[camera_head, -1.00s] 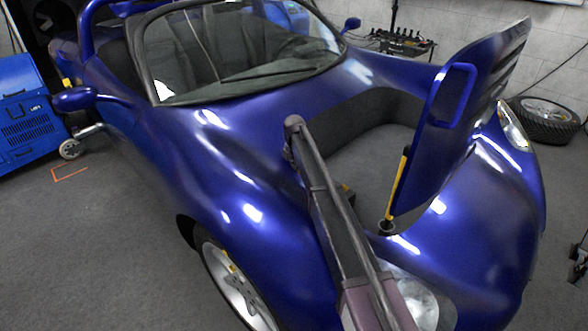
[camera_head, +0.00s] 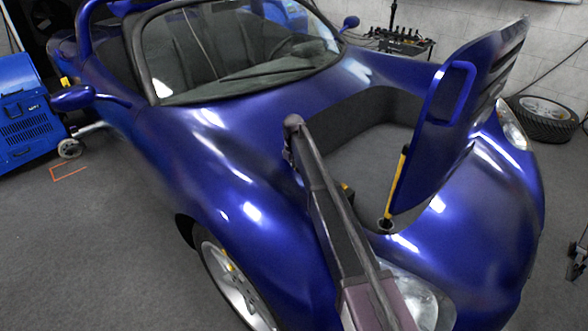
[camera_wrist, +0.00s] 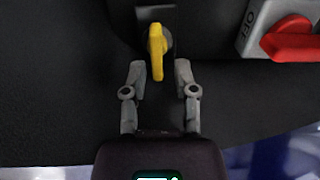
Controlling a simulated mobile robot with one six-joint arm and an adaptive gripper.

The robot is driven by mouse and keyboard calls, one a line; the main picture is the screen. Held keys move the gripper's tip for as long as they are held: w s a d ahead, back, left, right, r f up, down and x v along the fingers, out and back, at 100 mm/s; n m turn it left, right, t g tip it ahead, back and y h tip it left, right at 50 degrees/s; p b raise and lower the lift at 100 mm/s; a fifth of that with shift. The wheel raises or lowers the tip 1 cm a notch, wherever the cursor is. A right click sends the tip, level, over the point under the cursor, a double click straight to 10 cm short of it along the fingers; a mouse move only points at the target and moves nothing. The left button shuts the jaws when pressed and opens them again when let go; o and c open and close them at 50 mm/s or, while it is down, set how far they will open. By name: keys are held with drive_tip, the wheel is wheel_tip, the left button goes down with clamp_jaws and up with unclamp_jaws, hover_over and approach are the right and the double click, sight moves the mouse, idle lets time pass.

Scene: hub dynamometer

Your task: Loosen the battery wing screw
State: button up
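The yellow wing screw (camera_wrist: 156,52) shows at the top centre of the wrist view, its wing standing roughly upright in the picture on a dark part. My gripper (camera_wrist: 160,72) is open, with one grey finger on each side of the screw's lower end. A gap shows between each finger and the yellow wing, so it does not appear to touch. In the head view my arm reaches into the open front bay of the blue car (camera_head: 260,190). My fingers and the wing screw cannot be made out there.
A red switch handle (camera_wrist: 295,40) on a grey block marked OFF (camera_wrist: 258,20) sits right of the screw. The raised blue hood (camera_head: 440,140) with a yellow-sleeved strut (camera_head: 398,182) stands right of my arm. The bay's dark wall (camera_head: 340,125) lies behind.

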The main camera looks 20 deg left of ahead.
drive_tip(key=shift+w+a+m, duration=0.1)
drive_tip(key=shift+w+m, duration=0.05)
drive_tip(key=shift+m, duration=0.15)
idle(0.4)
